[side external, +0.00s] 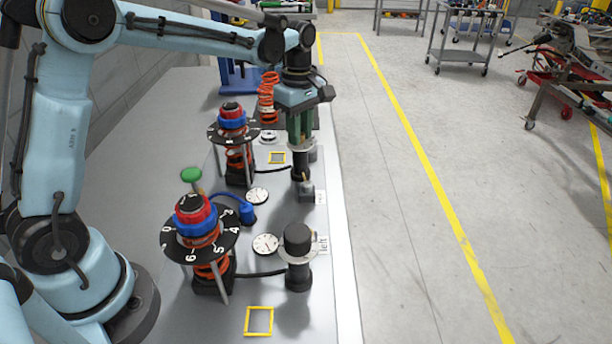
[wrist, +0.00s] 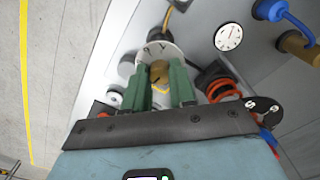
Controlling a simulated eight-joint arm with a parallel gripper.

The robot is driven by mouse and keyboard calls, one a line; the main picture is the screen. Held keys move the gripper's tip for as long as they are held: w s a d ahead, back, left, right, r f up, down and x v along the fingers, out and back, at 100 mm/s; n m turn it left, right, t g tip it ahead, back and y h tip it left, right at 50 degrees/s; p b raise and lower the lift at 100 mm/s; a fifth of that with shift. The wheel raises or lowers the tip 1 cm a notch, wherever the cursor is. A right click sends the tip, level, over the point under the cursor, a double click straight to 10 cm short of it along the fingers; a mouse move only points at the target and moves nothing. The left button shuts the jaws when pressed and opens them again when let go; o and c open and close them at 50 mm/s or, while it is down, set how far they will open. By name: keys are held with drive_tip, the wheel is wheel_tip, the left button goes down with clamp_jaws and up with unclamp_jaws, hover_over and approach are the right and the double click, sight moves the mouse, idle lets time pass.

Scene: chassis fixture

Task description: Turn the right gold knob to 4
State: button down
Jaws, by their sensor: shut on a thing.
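The gold knob (wrist: 160,72) sits between the two green fingers of my gripper (wrist: 163,88) in the wrist view, in front of a white disc (wrist: 152,50) with dark marks. The fingers are shut on it from both sides. In the side view my gripper (side external: 300,130) points down at the far right fixture, behind the "left" label. The gold knob is hidden there by the fingers. The marks on the disc are too small and partly covered, so I cannot tell the knob's setting.
Two spring units with numbered black discs, a near one (side external: 200,240) and a far one (side external: 235,130), stand left of my gripper. A black-topped fixture (side external: 297,240) and a gauge (side external: 265,244) are nearer. A blue cable (wrist: 286,14) is close by.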

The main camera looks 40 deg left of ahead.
drive_tip(key=m, duration=0.4)
drive_tip(key=c, duration=1.1)
unclamp_jaws()
drive_tip(key=shift+r, duration=3.5)
